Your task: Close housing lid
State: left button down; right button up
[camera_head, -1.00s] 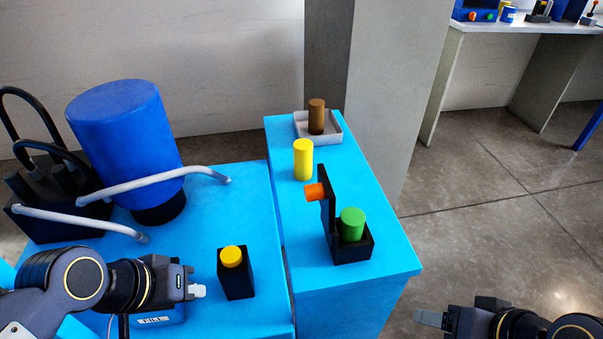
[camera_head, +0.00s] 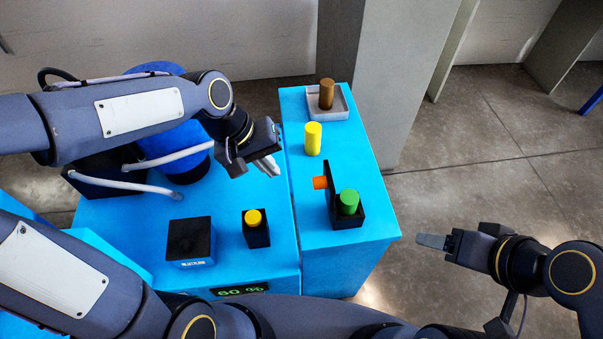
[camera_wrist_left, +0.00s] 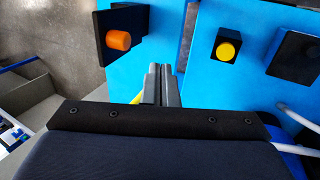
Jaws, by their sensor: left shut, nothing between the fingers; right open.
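The black housing (camera_head: 349,216) stands on the right blue bench with a green cylinder (camera_head: 349,201) inside it. Its black lid (camera_head: 329,188) stands upright along the left side of the housing, open, with an orange knob (camera_head: 320,183) facing left. In the left wrist view the lid (camera_wrist_left: 134,22) and orange knob (camera_wrist_left: 118,40) show at the upper left. My left gripper (camera_head: 270,168) is shut and empty, left of the knob and apart from it; its fingers also show in the left wrist view (camera_wrist_left: 161,85). My right gripper (camera_head: 432,241) is open over the floor, right of the bench.
A yellow cylinder (camera_head: 313,139) stands behind the housing, and a brown cylinder (camera_head: 326,94) stands in a grey tray (camera_head: 343,111). A black box with a yellow button (camera_head: 253,217) and another black box (camera_head: 190,242) stand on the left bench. A grey pillar rises behind.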

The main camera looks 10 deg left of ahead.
aim_at(322, 187)
pick_arm(q)
jog(key=w+d+f+p, duration=0.1)
jog(key=d+f, duration=0.4)
jog(key=d, duration=0.1)
jog(key=shift+w+d+f, duration=0.15)
jog(key=shift+w+f, duration=0.1)
jog(key=shift+w, duration=0.1)
